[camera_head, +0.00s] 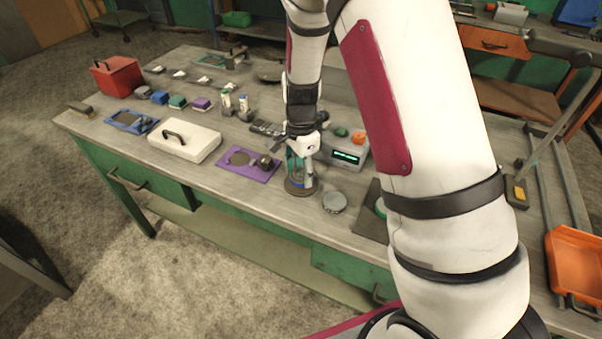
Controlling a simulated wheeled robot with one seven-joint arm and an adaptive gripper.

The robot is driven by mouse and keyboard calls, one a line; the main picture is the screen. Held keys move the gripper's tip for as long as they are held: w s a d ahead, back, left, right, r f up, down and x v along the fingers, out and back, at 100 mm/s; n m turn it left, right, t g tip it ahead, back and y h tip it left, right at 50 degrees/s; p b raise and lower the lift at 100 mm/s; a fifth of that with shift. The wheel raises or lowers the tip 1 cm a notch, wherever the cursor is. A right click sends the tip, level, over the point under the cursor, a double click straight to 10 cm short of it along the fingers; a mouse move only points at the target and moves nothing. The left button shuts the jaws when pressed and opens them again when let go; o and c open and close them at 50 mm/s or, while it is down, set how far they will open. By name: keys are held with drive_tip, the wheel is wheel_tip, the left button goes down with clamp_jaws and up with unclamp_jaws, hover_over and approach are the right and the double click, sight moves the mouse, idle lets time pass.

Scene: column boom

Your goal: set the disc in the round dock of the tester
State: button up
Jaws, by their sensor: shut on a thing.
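My gripper (304,181) points down over the middle of the bench, near its front edge. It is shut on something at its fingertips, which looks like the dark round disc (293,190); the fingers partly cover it. I cannot tell whether the disc touches the bench. The tester seems to be the grey box (349,158) with a lit green display, just right of and behind my gripper; my arm hides part of it. I cannot make out its round dock. A grey round piece (335,202) lies just right of the held disc.
A purple plate (234,168) with a round piece and dark knob lies left of my gripper. Farther left are a white handled block (184,141), a blue tray (119,124) and a red box (118,76). An orange tray (577,258) is at right. My arm hides the bench's right part.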

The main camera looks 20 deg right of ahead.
sight(301, 175)
drive_tip(key=shift+f, duration=0.65)
drive_tip(key=shift+f, duration=0.2)
drive_tip(key=shift+s+f, duration=0.15)
drive_tip(key=shift+f, duration=0.3)
drive_tip(key=o, duration=1.5)
drive_tip(key=shift+f, duration=0.15)
